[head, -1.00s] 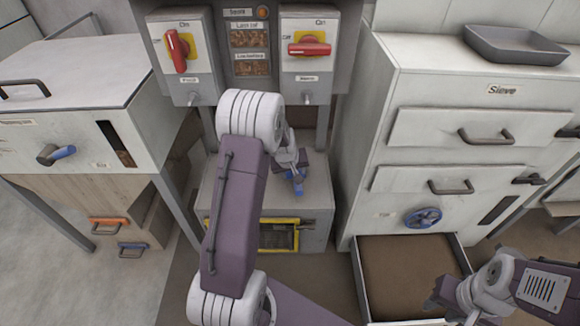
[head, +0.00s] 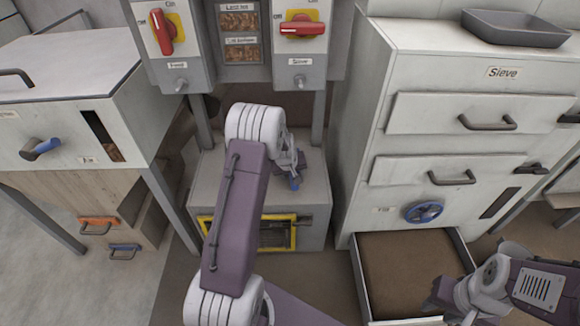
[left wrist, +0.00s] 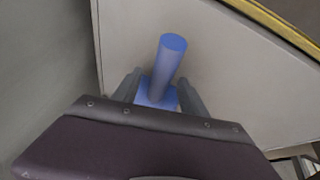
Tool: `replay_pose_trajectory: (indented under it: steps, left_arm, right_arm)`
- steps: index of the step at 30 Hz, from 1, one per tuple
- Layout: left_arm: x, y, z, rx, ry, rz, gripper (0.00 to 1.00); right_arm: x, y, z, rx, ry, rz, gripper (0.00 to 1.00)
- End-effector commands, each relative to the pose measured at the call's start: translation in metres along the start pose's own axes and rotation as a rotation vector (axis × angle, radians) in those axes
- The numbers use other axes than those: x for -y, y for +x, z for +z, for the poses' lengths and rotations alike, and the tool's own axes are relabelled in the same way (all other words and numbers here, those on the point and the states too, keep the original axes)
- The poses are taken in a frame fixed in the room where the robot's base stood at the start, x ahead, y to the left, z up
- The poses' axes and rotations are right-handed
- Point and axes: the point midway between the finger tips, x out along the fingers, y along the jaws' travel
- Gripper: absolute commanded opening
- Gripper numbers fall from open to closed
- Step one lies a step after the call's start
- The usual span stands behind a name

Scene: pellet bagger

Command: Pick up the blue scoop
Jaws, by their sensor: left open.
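The blue scoop (left wrist: 171,62) stands between the two fingers of my left gripper (left wrist: 158,95) in the left wrist view. Its round handle points away from my wrist, and its broader blue part sits lower between the fingers. My left gripper is open around it. In the head view the scoop (head: 294,184) shows only as a small blue bit below my left gripper (head: 291,168), over the grey box (head: 222,180); my arm hides the rest. My right gripper (head: 440,298) is low at the right, by the open drawer; its jaw opening is unclear.
A control panel with red switches (head: 301,28) stands behind the grey box. The Sieve cabinet (head: 400,110) is on the right, with an open drawer of brown material (head: 364,285) below. A white cabinet (head: 60,105) with a blue-ended handle is on the left.

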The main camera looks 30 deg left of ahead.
Motion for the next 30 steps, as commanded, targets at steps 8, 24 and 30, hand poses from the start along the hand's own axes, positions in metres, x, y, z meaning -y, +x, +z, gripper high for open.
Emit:
replay_pose_trajectory:
  steps: [8, 24, 30]
  left_arm:
    - [0.0, 0.0, 0.0, 0.0, 0.0, 0.0, 0.0]
    - [-0.009, -0.042, -0.018, -0.002, 0.001, 0.001, 0.0]
    - [-0.055, -0.066, -0.011, 0.0, 0.009, 0.003, 0.0]
  right_arm:
    - [0.0, 0.0, 0.0, 0.0, 0.0, 0.0, 0.36]
    - [0.001, -0.032, -0.003, 0.0, 0.0, 0.0, 0.36]
    - [0.001, -0.061, -0.006, 0.0, 0.0, 0.0, 0.36]
